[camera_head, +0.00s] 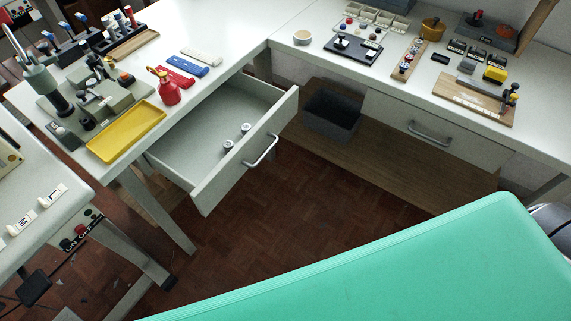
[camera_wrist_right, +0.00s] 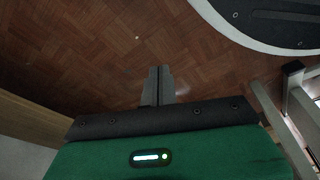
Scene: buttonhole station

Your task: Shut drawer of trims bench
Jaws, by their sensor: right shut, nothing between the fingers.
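A light grey drawer (camera_head: 180,155) is pulled well out from under the white bench at left in the head view. Its front panel (camera_head: 225,182) has a metal bar handle (camera_head: 262,151). Two small pale spools (camera_head: 236,137) lie inside near the front. A second drawer front (camera_head: 436,128), under the right-hand bench, looks closed and has its own bar handle (camera_head: 429,134). My right gripper (camera_wrist_right: 157,72) shows in the right wrist view with its fingers together and empty, above the wooden floor and apart from any drawer. My left gripper is not in view.
The left bench bears a yellow tray (camera_head: 126,131), a red oil can (camera_head: 168,88) and a machine. A dark bin (camera_head: 331,115) stands on the low wooden shelf (camera_head: 400,180). A large green surface covers the lower right. Parquet floor (camera_head: 290,205) lies clear before the drawer.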

